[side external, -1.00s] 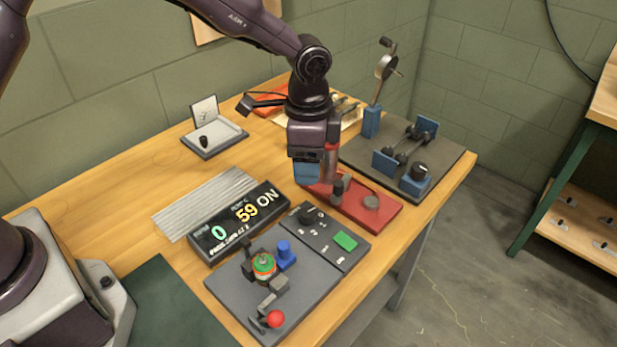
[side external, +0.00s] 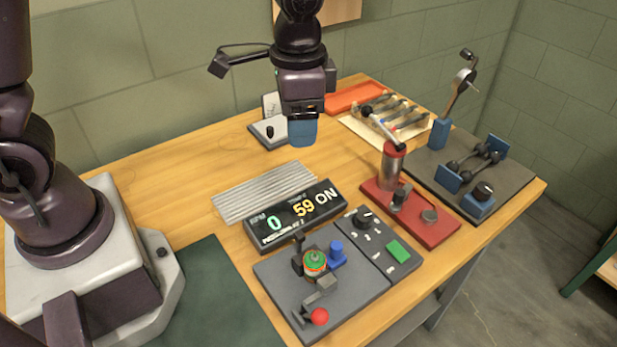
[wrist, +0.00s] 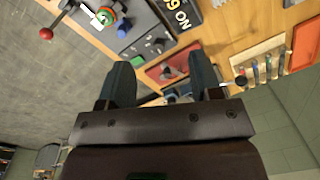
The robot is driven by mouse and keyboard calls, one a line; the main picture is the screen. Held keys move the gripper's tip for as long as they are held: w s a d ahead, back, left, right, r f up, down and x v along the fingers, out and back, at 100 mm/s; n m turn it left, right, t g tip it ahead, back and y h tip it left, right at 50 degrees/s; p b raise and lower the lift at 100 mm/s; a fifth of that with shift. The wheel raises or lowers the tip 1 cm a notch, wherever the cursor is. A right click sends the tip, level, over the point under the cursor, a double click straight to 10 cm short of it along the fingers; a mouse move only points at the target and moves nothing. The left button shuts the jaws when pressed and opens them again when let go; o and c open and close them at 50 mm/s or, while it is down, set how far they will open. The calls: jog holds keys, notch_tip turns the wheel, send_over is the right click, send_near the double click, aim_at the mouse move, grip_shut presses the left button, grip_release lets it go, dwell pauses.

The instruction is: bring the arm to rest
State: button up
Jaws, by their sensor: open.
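My gripper (side external: 302,132) is raised above the back part of the wooden table (side external: 180,172), behind the ribbed grey plate (side external: 265,192). It points downward and holds nothing that I can see. In the wrist view my gripper (wrist: 162,80) shows two dark fingers spread apart, with the red base and table between and beyond them. In the side view the fingers overlap, so the gap between them is hidden.
A display (side external: 295,215) reads 0, 59 and ON. In front are a grey fixture (side external: 345,312) with a red-knobbed lever and a control panel with a green button (side external: 398,251). A red base (side external: 440,228) carries a metal cylinder (side external: 391,168). A tool rack (side external: 395,115) stands behind.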

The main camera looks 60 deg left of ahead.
jog(key=s+a+r+n+t, duration=0.2)
jog(key=s+a+r, duration=0.1)
jog(key=s+r, duration=0.2)
jog(key=s+a+r+n+t, duration=0.3)
jog(key=s+r, duration=0.3)
jog(key=s, duration=0.3)
jog(key=shift+s+a+h, duration=0.2)
jog(key=shift+a+h, duration=0.1)
jog(key=shift+a, duration=0.3)
